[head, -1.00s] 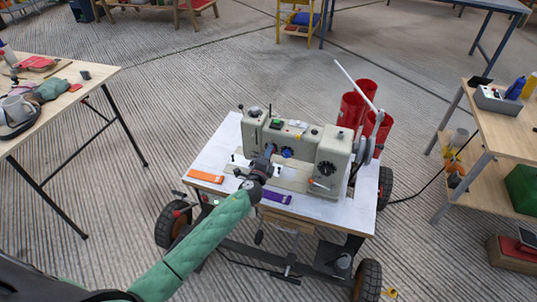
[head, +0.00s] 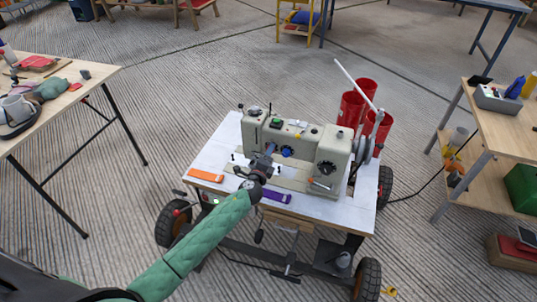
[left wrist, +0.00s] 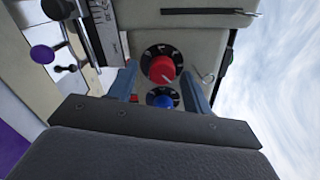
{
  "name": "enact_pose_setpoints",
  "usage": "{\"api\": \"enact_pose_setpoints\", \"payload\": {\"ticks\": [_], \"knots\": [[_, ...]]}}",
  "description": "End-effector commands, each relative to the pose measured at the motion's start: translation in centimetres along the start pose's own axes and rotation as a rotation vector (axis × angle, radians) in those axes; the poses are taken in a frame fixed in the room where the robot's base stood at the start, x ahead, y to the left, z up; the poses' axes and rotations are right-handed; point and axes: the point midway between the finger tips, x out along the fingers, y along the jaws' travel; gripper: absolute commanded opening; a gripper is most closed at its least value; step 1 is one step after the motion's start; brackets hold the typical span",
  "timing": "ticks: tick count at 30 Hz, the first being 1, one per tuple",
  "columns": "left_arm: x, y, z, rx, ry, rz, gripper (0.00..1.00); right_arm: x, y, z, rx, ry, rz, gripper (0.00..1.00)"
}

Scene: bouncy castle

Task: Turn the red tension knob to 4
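The red tension knob (left wrist: 161,68) sits on a black numbered dial on the sewing machine (head: 300,148). A small blue knob (left wrist: 163,101) is just below it in the left wrist view and also shows in the head view (head: 286,152). My left gripper (left wrist: 160,72) is open, with one finger on each side of the red knob and a gap visible on both sides. In the head view the left gripper (head: 268,150) is at the machine's front and hides the red knob. The dial numbers are too small to read. My right gripper is not in view.
The machine stands on a white-topped wheeled cart (head: 225,160) with an orange strip (head: 206,175) and a purple strip (head: 275,197). A table (head: 50,110) is at left and a wooden shelf (head: 495,130) at right.

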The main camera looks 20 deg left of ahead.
Motion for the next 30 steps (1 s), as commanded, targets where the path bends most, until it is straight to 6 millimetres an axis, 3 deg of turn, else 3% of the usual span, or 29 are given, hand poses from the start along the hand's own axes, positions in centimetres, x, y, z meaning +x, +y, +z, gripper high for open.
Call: {"api": "enact_pose_setpoints", "payload": {"ticks": [11,24,30], "knots": [[-0.5,-0.1,0.1,0.0,-0.001,-0.001,0.5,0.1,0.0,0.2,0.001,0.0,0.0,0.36],[-6.2,0.0,0.0,-0.001,0.0,-0.001,0.5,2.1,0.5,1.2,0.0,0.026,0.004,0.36],[-7.5,-0.1,0.0,0.0,-0.001,-0.001,0.5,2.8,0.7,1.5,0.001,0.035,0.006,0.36]]}}
